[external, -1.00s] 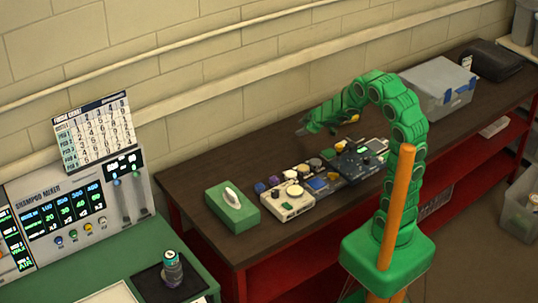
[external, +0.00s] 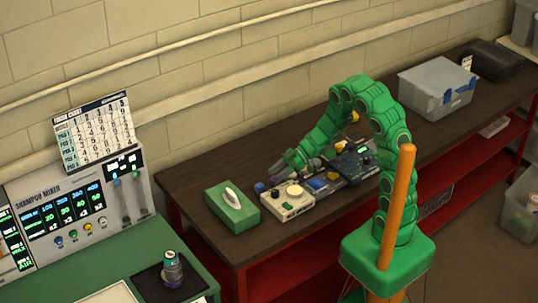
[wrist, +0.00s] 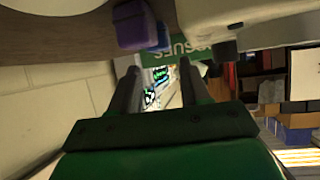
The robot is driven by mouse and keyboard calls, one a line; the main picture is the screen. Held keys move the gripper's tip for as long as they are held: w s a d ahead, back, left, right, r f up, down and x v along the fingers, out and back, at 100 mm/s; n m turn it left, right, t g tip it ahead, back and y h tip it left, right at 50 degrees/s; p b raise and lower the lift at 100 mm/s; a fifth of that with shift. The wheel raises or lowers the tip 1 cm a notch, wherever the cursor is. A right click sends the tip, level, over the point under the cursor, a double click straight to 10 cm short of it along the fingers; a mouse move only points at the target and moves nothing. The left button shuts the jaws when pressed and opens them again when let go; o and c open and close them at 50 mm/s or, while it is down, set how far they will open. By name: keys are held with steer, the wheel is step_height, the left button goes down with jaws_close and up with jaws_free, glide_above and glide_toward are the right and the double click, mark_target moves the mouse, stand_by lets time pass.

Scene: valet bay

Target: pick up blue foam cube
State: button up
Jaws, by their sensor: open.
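A small blue-purple block (external: 260,187) sits on the dark workbench between the green tissue box and the cream device. In the wrist view a blue-purple block (wrist: 132,26) shows at the top, ahead of the fingertips and a little left of the gap. It looks apart from the fingers. A flatter blue piece (external: 317,184) lies further right among the devices; I cannot tell for certain which one is the foam cube. My gripper (external: 275,176) is open and empty, low over the bench, close to the left block. It also shows in the wrist view (wrist: 158,78).
The green tissue box (external: 233,208) stands left of my gripper. The cream device (external: 287,203) is close on the right, with a dark device (external: 354,165) beyond. A grey bin (external: 437,85) stands at the far right. Bare bench lies behind the tissue box.

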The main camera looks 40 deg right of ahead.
mark_target(261, 183)
steer(key=shift+x, duration=3.65)
steer(key=shift+w, duration=0.1)
steer(key=shift+c, duration=0.5)
steer(key=c, duration=0.7)
steer(key=shift+r, duration=5.05)
jaws_close()
